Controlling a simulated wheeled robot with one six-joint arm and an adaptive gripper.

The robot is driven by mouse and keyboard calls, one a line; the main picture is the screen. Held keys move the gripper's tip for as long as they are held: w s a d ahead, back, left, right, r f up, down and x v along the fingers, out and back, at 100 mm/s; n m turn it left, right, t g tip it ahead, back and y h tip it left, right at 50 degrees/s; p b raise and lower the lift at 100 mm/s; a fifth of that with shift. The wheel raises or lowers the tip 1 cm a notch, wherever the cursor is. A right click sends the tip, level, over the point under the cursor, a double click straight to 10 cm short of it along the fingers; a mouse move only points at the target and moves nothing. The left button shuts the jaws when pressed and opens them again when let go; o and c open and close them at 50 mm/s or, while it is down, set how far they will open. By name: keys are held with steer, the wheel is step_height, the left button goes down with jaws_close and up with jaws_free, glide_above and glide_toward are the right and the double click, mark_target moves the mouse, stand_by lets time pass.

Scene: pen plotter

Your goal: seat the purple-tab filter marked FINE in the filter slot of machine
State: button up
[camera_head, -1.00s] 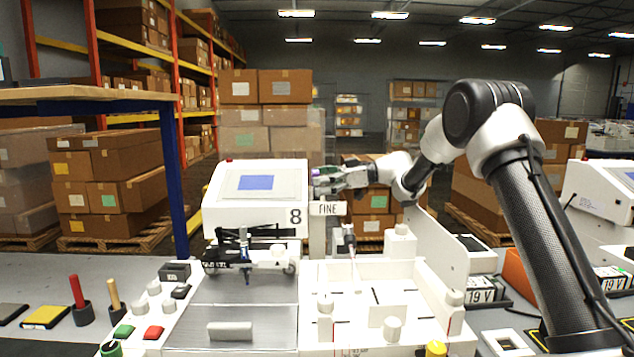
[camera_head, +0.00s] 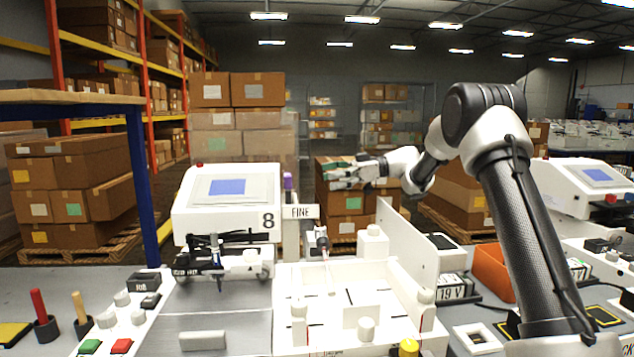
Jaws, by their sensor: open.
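The filter with the purple tab (camera_head: 288,182) stands upright just right of the screen housing of machine 8 (camera_head: 227,200). Its white plate marked FINE (camera_head: 300,212) faces me. The pale body (camera_head: 291,240) goes down behind the machine's front parts; its lower end and the slot are hidden, so I cannot tell how deep it sits. My gripper (camera_head: 338,174) is open and empty, to the right of the purple tab and at about its height, with a visible gap between them.
The machine's white walled tray (camera_head: 405,310) with several knobs lies below my gripper. A tall white panel (camera_head: 405,243) stands at its right. An orange bin (camera_head: 493,268) and a 19 V box (camera_head: 452,287) are further right. A second machine (camera_head: 590,190) stands at the far right.

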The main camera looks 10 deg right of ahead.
steer(key=w+d+r+m+t+h, duration=0.2)
steer(key=d+r+m+t, duration=0.1)
steer(key=r+t, duration=0.35)
steer(key=w+d+r+m+t+h, duration=0.25)
steer(key=r+t, duration=0.25)
steer(key=r, duration=0.3)
steer(key=s+d+r+m+t+h, duration=0.25)
steer(key=s+d+m+h, duration=0.55)
steer(key=s+d+h, duration=0.6)
steer(key=s+d+f+m+g, duration=0.2)
steer(key=s+d+f, duration=0.25)
steer(key=s, duration=0.25)
steer(key=s+d+f+m+g, duration=0.2)
steer(key=s+d+f, duration=0.1)
steer(key=s+f, duration=0.3)
steer(key=s+a+f+g, duration=0.1)
steer(key=s+f+g, duration=0.1)
steer(key=s+f, duration=0.2)
steer(key=s+a+f+g+y, duration=0.1)
steer(key=s+f, duration=0.3)
steer(key=s, duration=0.7)
steer(key=s+a+f+g+y, duration=0.1)
steer(key=s+a+f+g, duration=0.1)
steer(key=s, duration=0.5)
step_height(320, 180, down, 3)
steer(key=shift+s+a+r+g, duration=0.1)
steer(key=shift+s+a+g, duration=0.3)
steer(key=shift+a, duration=0.05)
